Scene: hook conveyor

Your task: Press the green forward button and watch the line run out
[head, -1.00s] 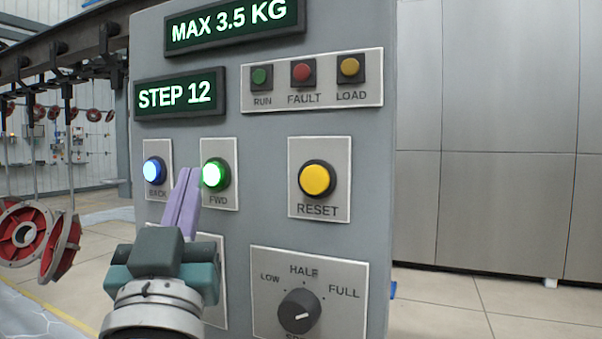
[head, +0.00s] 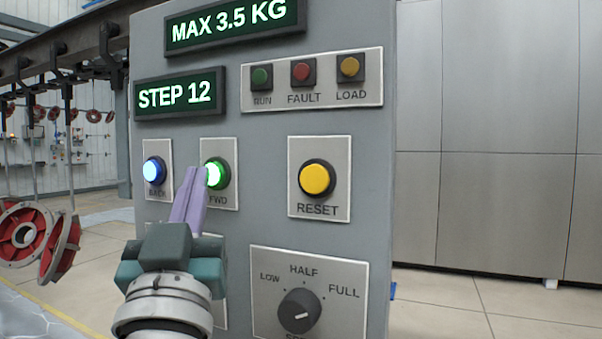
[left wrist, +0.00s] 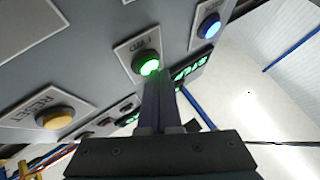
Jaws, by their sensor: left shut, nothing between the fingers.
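The lit green FWD button (head: 216,174) is on the grey control panel (head: 262,220), right of the lit blue BACK button (head: 154,171). My left gripper (head: 201,172) is shut and empty, its purple fingertips at the left edge of the green button in the head view. In the left wrist view the fingers point at the green button (left wrist: 146,64) and overlap its lower edge; I cannot tell whether they touch it. The display (head: 180,97) reads STEP 12. My right gripper is not in view.
A yellow RESET button (head: 314,179) and a speed knob (head: 299,311) are to the right on the panel. RUN, FAULT and LOAD lamps (head: 302,72) look unlit. Red parts (head: 22,235) hang from the overhead rail (head: 60,55) at left.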

